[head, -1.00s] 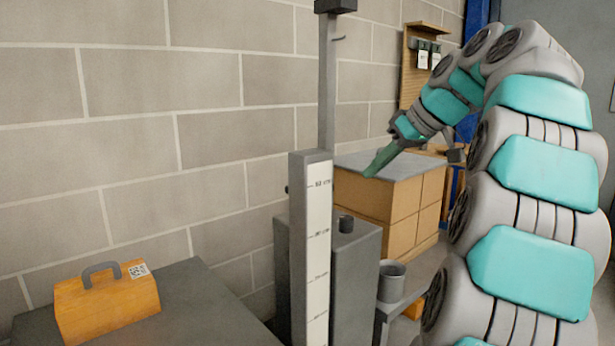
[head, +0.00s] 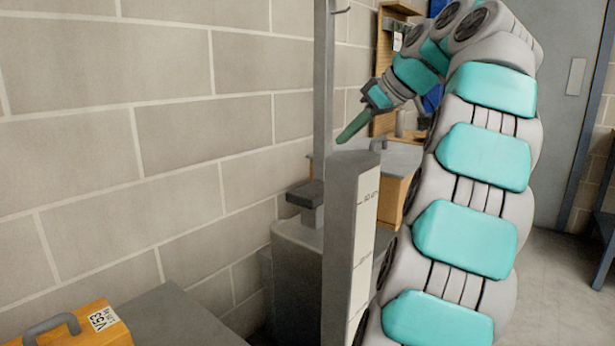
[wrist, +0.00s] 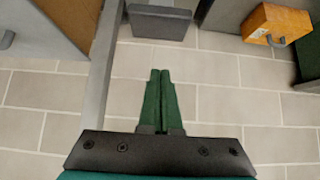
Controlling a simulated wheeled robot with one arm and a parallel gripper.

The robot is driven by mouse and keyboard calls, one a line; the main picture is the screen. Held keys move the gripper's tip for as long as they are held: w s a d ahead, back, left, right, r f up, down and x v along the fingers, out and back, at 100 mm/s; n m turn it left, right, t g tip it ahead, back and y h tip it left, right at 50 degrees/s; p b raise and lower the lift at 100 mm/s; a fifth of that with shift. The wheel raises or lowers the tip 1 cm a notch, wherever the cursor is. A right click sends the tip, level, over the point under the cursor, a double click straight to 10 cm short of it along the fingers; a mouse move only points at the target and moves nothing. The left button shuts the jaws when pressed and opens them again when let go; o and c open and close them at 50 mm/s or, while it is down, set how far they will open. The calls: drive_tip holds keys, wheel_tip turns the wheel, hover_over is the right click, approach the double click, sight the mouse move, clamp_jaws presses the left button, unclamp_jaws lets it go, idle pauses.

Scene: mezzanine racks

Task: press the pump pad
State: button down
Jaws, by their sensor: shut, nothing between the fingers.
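A dark rectangular pad (head: 308,194), which looks like the pump pad, sits on a short neck above a grey housing (head: 300,245), left of a grey column with a white scale (head: 365,240). In the wrist view a dark grey pad (wrist: 160,24) lies ahead of the fingertips, apart from them; it appears to be the same pad. My gripper (head: 341,140) has green fingers, points down and left, and is above and right of the pad in the head view. In the wrist view my gripper (wrist: 160,72) has its fingers together with nothing between them.
A thin grey post (head: 323,90) rises close by the scale column. An orange box with a handle (head: 75,325) sits on a grey surface (head: 175,315) at lower left. A block wall (head: 150,130) stands behind. A wooden cabinet (head: 393,200) is beyond the column. Open floor (head: 550,285) lies at right.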

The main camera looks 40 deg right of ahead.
drive_tip(key=shift+f, duration=0.1)
hover_over(309, 188)
drive_tip(key=s, duration=0.3)
drive_tip(key=f, duration=0.7)
drive_tip(key=shift+d+f, duration=0.2)
drive_tip(key=shift+f, duration=0.05)
drive_tip(key=shift+f+b, duration=0.3)
drive_tip(key=shift+f, duration=1.45)
